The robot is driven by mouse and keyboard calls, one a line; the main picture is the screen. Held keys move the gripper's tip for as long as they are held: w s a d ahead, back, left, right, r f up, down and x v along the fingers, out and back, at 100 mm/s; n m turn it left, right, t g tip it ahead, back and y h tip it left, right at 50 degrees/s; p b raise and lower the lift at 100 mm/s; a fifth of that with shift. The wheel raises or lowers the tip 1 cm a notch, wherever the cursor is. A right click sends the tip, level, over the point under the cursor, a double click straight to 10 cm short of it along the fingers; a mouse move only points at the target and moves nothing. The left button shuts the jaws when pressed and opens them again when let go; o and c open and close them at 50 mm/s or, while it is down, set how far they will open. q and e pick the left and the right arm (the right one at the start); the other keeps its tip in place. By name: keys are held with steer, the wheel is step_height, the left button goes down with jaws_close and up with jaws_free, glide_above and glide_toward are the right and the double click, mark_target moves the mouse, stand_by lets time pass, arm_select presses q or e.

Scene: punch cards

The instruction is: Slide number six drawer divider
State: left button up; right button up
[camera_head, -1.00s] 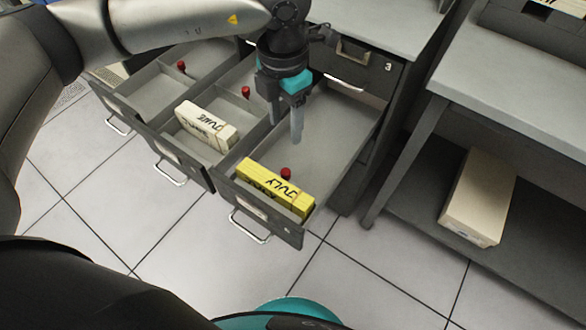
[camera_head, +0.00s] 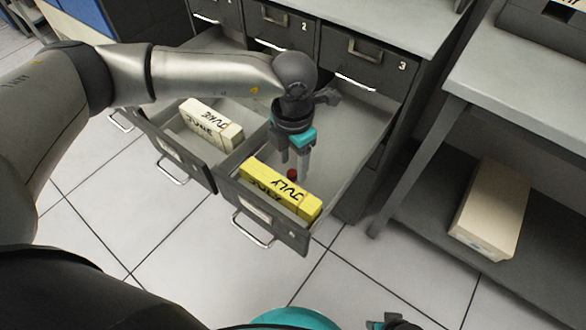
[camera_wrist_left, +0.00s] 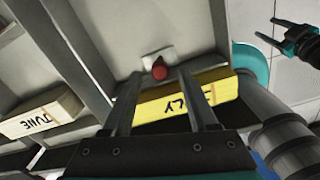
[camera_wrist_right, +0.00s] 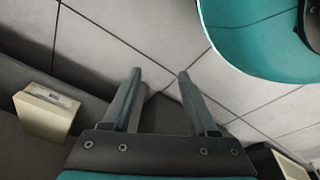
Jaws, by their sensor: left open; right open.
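The open drawer with yellow July cards (camera_head: 280,190) is at the middle of the head view; its front (camera_head: 262,214) has a number too small to read. A red knob (camera_head: 292,174) stands just behind the cards; the left wrist view shows the red knob (camera_wrist_left: 159,71) on a pale block, the divider (camera_wrist_left: 158,56). My left gripper (camera_head: 294,160) is open inside this drawer, above and just behind the knob. In its wrist view the knob appears between the two fingers; contact cannot be told. My right gripper (camera_wrist_right: 160,75) is open and empty, over the floor.
The neighbouring open drawer holds cream June cards (camera_head: 211,124). The closed drawer marked 3 (camera_head: 368,62) is above. A shelf table (camera_head: 530,100) stands at the right with a cream box (camera_head: 490,210) on its lower shelf. The floor in front is clear.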

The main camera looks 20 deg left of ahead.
arm_select(q)
steer(key=shift+f, duration=1.1)
steer(key=shift+c, duration=0.2)
jaws_close()
stand_by(0.5)
